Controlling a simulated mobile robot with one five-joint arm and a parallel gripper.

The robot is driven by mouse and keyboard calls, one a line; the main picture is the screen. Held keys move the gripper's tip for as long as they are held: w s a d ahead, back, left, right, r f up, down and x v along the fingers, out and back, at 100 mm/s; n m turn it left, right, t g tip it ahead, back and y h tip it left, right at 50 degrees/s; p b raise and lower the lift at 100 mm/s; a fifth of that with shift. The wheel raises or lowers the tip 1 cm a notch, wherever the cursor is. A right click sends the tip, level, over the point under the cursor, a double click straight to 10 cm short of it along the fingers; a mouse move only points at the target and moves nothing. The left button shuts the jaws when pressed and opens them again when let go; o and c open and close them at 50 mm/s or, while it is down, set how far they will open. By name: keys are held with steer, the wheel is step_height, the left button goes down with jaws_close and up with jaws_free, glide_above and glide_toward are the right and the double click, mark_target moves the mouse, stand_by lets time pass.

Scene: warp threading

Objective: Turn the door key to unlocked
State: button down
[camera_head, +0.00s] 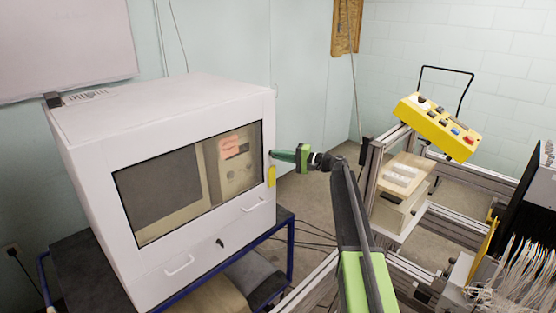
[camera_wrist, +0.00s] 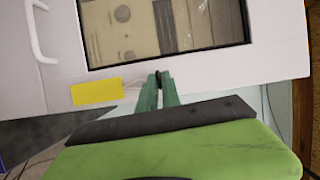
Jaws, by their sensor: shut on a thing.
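The white cabinet (camera_head: 90,190) has a windowed door (camera_head: 262,108). My gripper (camera_head: 273,154) is at the right edge of this door, level with the window's lower half. In the wrist view, the green fingers of my gripper (camera_wrist: 159,84) are shut on a small dark door key (camera_wrist: 158,76) at the door's edge, just past the window frame. The fingers mostly hide the key, so I cannot tell which way it is turned. A yellow label (camera_wrist: 97,92) is on the door beside the fingers; it also shows in the head view (camera_head: 271,176).
A yellow control box (camera_head: 438,125) and metal frame stand at right. Behind my gripper is open floor.

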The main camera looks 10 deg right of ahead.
steer(key=shift+a+m, duration=0.1)
steer(key=shift+m, duration=0.2)
stand_by(0.4)
steer(key=c, duration=1.6)
jaws_free()
